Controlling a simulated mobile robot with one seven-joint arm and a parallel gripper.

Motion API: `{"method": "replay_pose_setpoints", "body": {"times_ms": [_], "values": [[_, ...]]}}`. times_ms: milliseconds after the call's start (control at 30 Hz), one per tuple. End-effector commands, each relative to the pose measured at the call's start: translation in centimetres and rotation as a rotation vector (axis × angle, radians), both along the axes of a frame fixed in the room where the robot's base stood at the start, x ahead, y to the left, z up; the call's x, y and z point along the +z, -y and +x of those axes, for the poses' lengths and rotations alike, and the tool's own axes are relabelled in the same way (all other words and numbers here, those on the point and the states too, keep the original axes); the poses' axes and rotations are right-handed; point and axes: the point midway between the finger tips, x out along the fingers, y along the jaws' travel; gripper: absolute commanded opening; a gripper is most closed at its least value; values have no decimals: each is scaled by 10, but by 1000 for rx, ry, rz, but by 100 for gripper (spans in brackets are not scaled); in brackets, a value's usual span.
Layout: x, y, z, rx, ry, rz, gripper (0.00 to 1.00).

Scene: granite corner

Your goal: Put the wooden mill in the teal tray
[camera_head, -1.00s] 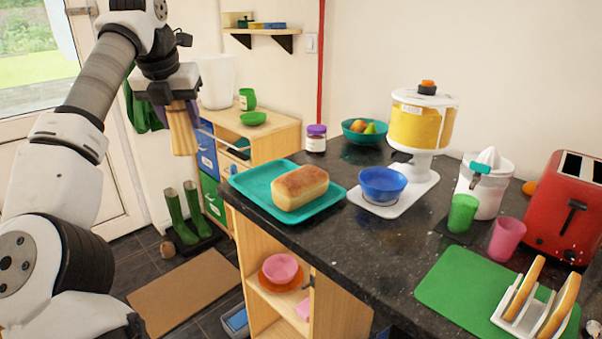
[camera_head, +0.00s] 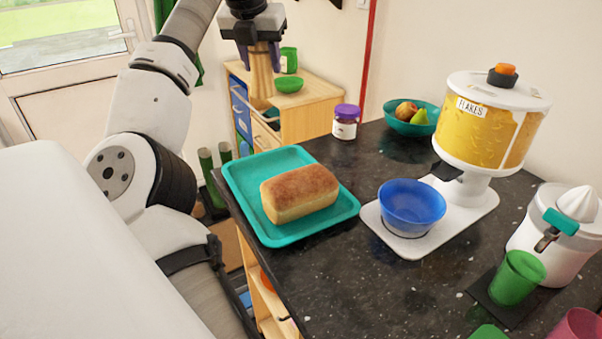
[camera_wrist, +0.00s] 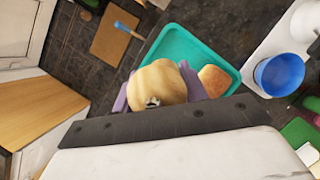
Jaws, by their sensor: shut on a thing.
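My gripper (camera_head: 262,60) is shut on the wooden mill (camera_head: 260,76), a pale wood piece that hangs upright in the air behind the teal tray, towards the wooden cabinet. In the wrist view the mill (camera_wrist: 158,84) shows end-on between the purple fingers, overlapping the tray's near part in the picture. The teal tray (camera_head: 240,187) lies on the dark counter at its left edge. A loaf of bread (camera_head: 300,192) sits in the tray, a little right of its middle.
A blue bowl (camera_head: 411,204) stands on the white base of the flakes dispenser (camera_head: 490,125), right of the tray. A jar with a purple lid (camera_head: 345,122) and a teal fruit bowl (camera_head: 409,125) stand behind. A juicer (camera_head: 555,235) and green cup (camera_head: 517,278) are at right.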

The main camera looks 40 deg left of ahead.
Motion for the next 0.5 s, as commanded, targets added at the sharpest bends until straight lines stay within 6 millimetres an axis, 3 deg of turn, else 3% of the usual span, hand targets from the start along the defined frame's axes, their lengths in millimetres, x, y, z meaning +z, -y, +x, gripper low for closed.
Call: {"method": "replay_pose_setpoints", "body": {"times_ms": [167, 500], "values": [[-15, -1, 0, -1, -2, -1, 16], [-102, 0, -1, -2, 0, -4, 16]]}}
